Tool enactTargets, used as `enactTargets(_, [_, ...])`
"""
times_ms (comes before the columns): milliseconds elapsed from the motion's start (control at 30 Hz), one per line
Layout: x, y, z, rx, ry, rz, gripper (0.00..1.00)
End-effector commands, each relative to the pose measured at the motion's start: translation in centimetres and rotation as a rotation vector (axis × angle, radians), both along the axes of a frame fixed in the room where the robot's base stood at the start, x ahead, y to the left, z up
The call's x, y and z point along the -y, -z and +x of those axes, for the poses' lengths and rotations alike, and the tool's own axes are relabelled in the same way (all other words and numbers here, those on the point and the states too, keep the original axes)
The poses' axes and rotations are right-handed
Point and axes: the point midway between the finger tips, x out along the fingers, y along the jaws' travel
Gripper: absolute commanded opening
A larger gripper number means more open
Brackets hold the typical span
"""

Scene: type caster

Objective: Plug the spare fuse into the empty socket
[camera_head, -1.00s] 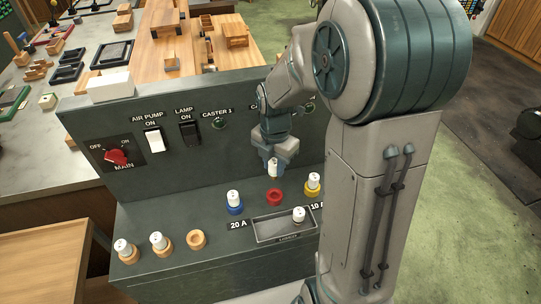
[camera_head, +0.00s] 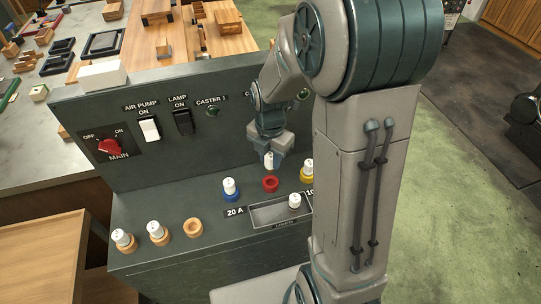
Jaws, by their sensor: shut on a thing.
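My gripper (camera_head: 268,156) is shut on a white fuse (camera_head: 268,161) and holds it upright. The fuse hangs just above the empty red socket (camera_head: 270,185), with what looks like a small gap between them. The blue socket (camera_head: 231,196) to the left holds a white fuse, and so does the yellow socket (camera_head: 306,177) to the right. A wooden socket (camera_head: 193,228) at the front left is empty.
Two wooden sockets at the left hold white fuses (camera_head: 123,239) (camera_head: 156,231). The upright panel behind carries a red main switch (camera_head: 109,146), a white switch (camera_head: 149,129) and a black switch (camera_head: 183,122). My arm hides the panel's right part.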

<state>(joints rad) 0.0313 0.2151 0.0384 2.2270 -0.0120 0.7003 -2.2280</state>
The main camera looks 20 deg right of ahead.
Motion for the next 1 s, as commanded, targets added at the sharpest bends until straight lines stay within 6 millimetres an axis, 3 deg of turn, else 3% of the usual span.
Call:
enactTargets(200, [0.0,2.6,0.0,0.0,0.0,0.0,0.06])
enactTargets(400, [0.0,3.9,0.0,0.0,-0.001,0.0,0.06])
enactTargets(1000, [0.0,4.0,0.0,0.0,-0.001,0.0,0.06])
